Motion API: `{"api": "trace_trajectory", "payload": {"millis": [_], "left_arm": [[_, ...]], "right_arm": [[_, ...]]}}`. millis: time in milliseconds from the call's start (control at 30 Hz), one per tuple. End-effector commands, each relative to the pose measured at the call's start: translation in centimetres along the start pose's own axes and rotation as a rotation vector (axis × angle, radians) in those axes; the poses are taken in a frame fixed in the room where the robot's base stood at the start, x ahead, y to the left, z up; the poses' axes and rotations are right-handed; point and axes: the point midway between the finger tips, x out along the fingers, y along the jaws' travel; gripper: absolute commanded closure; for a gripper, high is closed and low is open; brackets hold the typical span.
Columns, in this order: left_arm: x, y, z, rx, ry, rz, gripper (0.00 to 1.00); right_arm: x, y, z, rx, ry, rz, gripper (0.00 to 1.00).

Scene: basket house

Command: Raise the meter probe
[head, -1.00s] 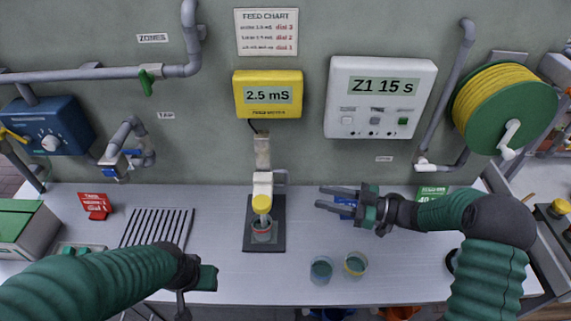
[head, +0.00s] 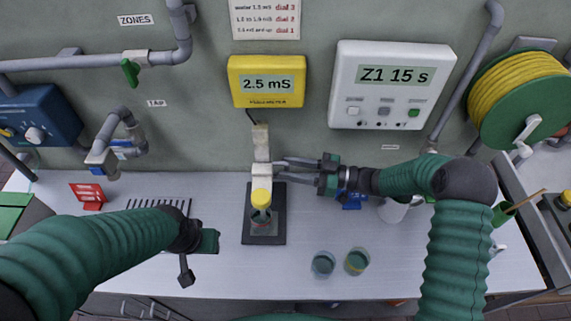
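The meter probe (head: 261,198) has a yellow cap and hangs from a pale holder on a stand. Its tip is down in a small cup of liquid (head: 261,216) on the dark stand base (head: 264,238). The yellow meter (head: 266,81) on the wall reads 2.5 mS. My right gripper (head: 281,170) is open, its two fingers pointing left beside the holder, just above and right of the cap. Whether a finger touches the holder, I cannot tell. My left gripper (head: 186,270) is at the lower left, over the table front, far from the probe; its fingers are mostly hidden.
Two cups, one left (head: 323,264) and one right (head: 357,261), stand on the table right of the stand. A drying rack (head: 160,205) and red sign (head: 88,194) are at left. A white timer (head: 390,85) reads Z1 15 s. A blue item (head: 353,200) lies behind my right wrist.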

Motion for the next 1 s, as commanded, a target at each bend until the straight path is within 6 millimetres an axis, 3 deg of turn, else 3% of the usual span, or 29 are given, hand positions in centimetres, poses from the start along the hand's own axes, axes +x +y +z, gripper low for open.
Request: {"api": "trace_trajectory", "payload": {"millis": [133,367,633,1000], "left_arm": [[-0.25,0.01,-0.06,0.000,0.000,0.000,0.64],[-0.22,0.01,-0.05,0.000,0.000,0.000,0.64],[-0.22,0.01,-0.05,0.000,0.000,0.000,0.64],[-0.22,0.01,-0.05,0.000,0.000,0.000,0.64]], "right_arm": [[1.31,-0.09,-0.01,0.000,-0.001,0.000,0.66],[1.49,-0.02,0.06,0.001,-0.001,0.001,0.66],[1.47,-0.02,0.03,0.001,-0.001,0.001,0.98],[1.47,0.06,-0.02,0.000,0.001,0.002,1.00]]}}
